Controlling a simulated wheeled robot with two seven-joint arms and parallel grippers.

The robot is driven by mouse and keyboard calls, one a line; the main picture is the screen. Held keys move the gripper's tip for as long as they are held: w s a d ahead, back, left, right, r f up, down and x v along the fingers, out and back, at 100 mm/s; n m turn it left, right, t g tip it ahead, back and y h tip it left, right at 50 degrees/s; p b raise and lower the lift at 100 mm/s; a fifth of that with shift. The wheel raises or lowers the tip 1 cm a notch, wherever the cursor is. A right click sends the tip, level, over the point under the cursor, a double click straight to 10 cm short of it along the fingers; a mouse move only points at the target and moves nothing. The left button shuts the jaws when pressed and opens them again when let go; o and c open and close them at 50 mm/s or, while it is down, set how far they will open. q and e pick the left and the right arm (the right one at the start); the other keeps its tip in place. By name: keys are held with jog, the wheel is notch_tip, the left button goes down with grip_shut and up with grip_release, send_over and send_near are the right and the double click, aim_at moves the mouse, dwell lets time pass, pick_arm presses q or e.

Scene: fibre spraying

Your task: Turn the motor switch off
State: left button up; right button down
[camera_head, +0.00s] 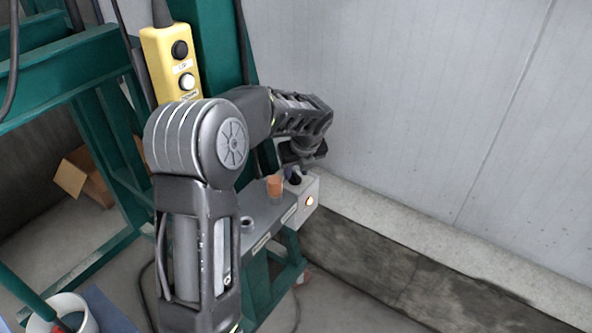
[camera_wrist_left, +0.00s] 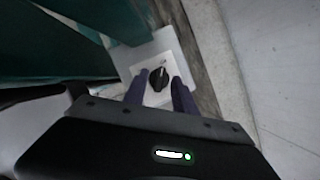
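The motor switch is a black rotary knob (camera_wrist_left: 159,77) on a pale square plate (camera_wrist_left: 178,58) in the left wrist view. A light mark shows on the knob's upper part. My left gripper (camera_wrist_left: 160,92) is open, with one dark finger on each side of the knob. I cannot tell whether the fingers touch it. In the head view my left gripper (camera_head: 294,174) is over the far end of a grey control box (camera_head: 309,187), and the arm and gripper hide most of the knob. My right gripper is in neither view.
A lit button (camera_head: 309,202) is on the box's end face. An orange-brown cylinder (camera_head: 274,186) stands beside the gripper. A yellow pendant (camera_head: 172,65) hangs by the green frame (camera_head: 75,62). A grey wall (camera_head: 430,90) and concrete ledge (camera_head: 420,235) lie to the right.

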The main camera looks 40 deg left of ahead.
pick_arm(q)
jog(key=shift+w+a+f, duration=0.1)
jog(key=shift+a+f, duration=0.05)
jog(key=shift+f, duration=0.2)
jog(key=shift+c, duration=0.4)
grip_shut()
